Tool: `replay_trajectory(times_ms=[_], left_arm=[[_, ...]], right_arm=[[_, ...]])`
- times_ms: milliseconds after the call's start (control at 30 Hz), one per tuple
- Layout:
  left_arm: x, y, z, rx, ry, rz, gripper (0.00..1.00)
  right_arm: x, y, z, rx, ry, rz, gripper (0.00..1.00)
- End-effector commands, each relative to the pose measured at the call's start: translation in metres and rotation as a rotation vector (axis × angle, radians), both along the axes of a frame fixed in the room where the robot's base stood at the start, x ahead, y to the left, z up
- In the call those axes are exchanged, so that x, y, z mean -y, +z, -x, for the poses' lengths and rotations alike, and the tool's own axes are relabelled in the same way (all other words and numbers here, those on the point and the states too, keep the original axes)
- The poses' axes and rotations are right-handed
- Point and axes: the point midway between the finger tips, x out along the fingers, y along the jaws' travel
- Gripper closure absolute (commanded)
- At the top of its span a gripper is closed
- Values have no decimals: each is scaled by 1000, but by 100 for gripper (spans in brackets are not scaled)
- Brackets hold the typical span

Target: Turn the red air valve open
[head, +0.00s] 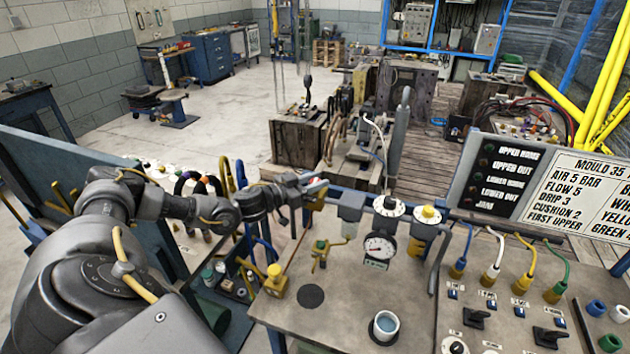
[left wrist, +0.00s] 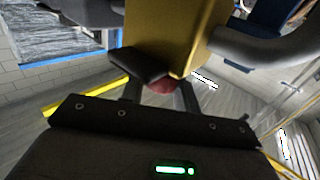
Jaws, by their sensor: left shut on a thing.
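The red air valve shows as a small red handle (head: 316,184) at the back edge of the grey bench, on top of a brass-yellow body (head: 319,200). My left gripper (head: 312,186) reaches in from the left at the handle's height and is shut on it. In the left wrist view, the red handle (left wrist: 163,87) is partly visible between my left gripper's fingers (left wrist: 162,92), just below the yellow body (left wrist: 180,35). The fingers and a dark part hide most of the handle, so its exact angle cannot be told. My right gripper is not in view.
A brass fitting (head: 275,281) and a cup (head: 385,325) are on the bench. A sign board (head: 560,190) stands at the right. A blue panel (head: 60,180) flanks my arm.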

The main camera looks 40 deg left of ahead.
Motion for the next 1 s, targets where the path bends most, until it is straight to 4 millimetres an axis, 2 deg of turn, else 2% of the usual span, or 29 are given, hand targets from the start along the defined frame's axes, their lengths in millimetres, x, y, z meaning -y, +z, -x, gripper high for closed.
replay_trajectory(times_ms=[567, 1000], left_arm=[[2, -1, 1, -6, 529, 12, 92], [1, 0, 0, -9, 951, 14, 92]], right_arm=[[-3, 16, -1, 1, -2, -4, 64], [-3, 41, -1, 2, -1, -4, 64]])
